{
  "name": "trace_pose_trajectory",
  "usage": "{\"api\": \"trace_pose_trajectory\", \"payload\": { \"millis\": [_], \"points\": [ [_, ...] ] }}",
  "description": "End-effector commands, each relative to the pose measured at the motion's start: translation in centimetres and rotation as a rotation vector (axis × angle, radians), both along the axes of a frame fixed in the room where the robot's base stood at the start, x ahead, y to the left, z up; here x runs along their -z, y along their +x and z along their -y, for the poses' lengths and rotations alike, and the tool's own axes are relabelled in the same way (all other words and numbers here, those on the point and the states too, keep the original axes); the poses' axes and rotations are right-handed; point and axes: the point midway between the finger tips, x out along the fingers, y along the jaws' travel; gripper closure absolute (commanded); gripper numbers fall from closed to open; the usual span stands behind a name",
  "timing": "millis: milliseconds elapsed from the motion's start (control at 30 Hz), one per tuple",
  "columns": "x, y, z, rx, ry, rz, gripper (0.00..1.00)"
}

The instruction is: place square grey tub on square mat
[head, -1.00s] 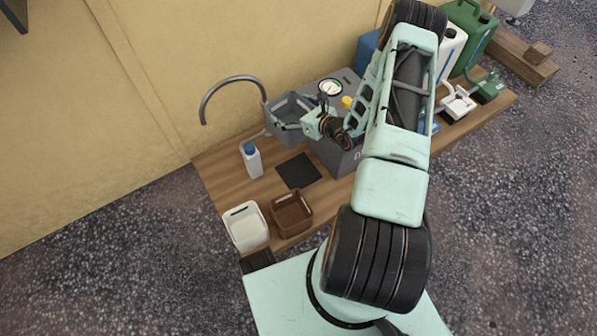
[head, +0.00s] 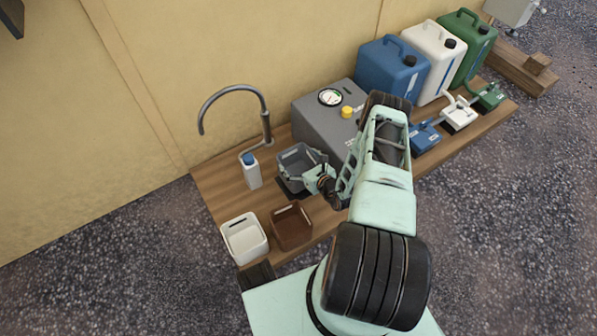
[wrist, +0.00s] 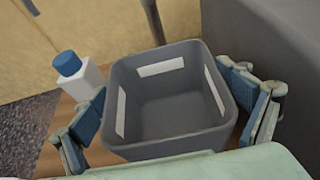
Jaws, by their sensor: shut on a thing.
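The square grey tub (head: 296,157) is in my gripper, upright and empty, low over the dark square mat (head: 289,189). The tub hides most of the mat; a dark strip shows at its front left. I cannot tell whether the tub's base touches the mat. In the wrist view the tub (wrist: 172,137) fills the middle, with pale label patches inside its walls. My gripper (wrist: 165,101) is shut on it, with blue-padded fingers pressed on its left and right sides. The mat is hidden in the wrist view.
A white bottle with a blue cap (head: 251,171) stands close left of the tub, below a curved tap (head: 236,90). A grey tank (head: 325,118) stands close behind. White (head: 244,238) and brown (head: 291,226) tubs stand in front.

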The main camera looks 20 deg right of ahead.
Motion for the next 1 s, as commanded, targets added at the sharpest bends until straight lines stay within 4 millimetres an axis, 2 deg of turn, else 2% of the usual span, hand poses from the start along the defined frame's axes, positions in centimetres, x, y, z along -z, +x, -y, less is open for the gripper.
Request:
{"api": "trace_pose_trajectory", "payload": {
  "millis": [167,367,767,800,867,1000],
  "points": [
    [1.5,0.0,0.0,0.0,-0.001,0.001,0.48],
    [4.3,0.0,0.0,-0.002,-0.001,0.001,0.48],
    [4.6,0.0,0.1,0.001,0.0,0.001,0.48],
    [4.6,0.0,0.1,0.0,-0.001,0.0,0.04],
    [4.6,0.0,0.1,0.0,-0.001,0.0,0.0],
    [4.6,0.0,0.1,0.0,-0.001,0.0,0.0]
  ]
}}
